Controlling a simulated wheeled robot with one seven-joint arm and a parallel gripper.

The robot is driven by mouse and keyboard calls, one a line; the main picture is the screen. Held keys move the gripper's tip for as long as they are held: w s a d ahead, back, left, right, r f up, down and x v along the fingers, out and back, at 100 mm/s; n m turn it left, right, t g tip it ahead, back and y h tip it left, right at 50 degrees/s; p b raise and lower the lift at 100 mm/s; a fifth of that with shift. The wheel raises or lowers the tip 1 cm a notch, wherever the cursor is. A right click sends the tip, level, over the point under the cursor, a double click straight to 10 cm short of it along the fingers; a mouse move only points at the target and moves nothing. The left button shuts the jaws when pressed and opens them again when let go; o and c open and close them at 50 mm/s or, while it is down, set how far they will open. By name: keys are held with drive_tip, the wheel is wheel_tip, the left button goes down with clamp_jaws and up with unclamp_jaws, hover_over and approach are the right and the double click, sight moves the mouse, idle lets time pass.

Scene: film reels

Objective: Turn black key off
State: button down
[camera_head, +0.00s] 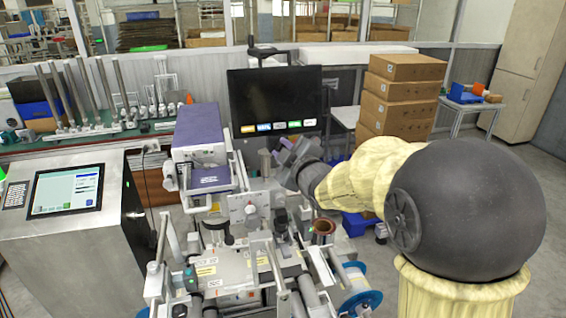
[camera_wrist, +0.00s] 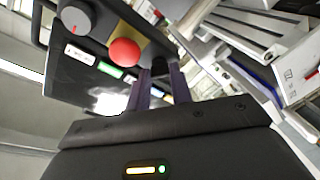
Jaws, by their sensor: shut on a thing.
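In the wrist view, the two purple fingers of my gripper (camera_wrist: 160,70) reach the edge of a dark control panel (camera_wrist: 75,82). They are close together around a small dark thing, which I take to be the black key. The fingers hide most of it, so its turn position cannot be told. A red round button (camera_wrist: 125,51) on a yellow plate sits just left of the fingertips. A dark grey knob (camera_wrist: 74,17) with a red mark is at the upper left. In the head view, my gripper (camera_head: 288,155) is at the machine, below the monitor.
A black monitor (camera_head: 275,100) stands behind my gripper. A purple-topped unit (camera_head: 200,130) is on its left, and the reel machine's rollers and frame (camera_head: 225,262) lie below. Stacked cardboard boxes (camera_head: 400,95) stand behind on the right. A console with a screen (camera_head: 68,190) is at far left.

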drive_tip(key=shift+r+n+g+b, duration=0.1)
drive_tip(key=shift+n+g+b, duration=0.5)
drive_tip(key=shift+n, duration=1.3)
drive_tip(key=shift+r+n+g+b, duration=0.1)
drive_tip(key=shift+n+b, duration=0.9)
drive_tip(key=shift+n, duration=0.9)
drive_tip(key=c, duration=1.5)
unclamp_jaws()
drive_tip(key=v, duration=1.7)
drive_tip(key=shift+s+p, duration=0.15)
drive_tip(key=shift+p, duration=0.25)
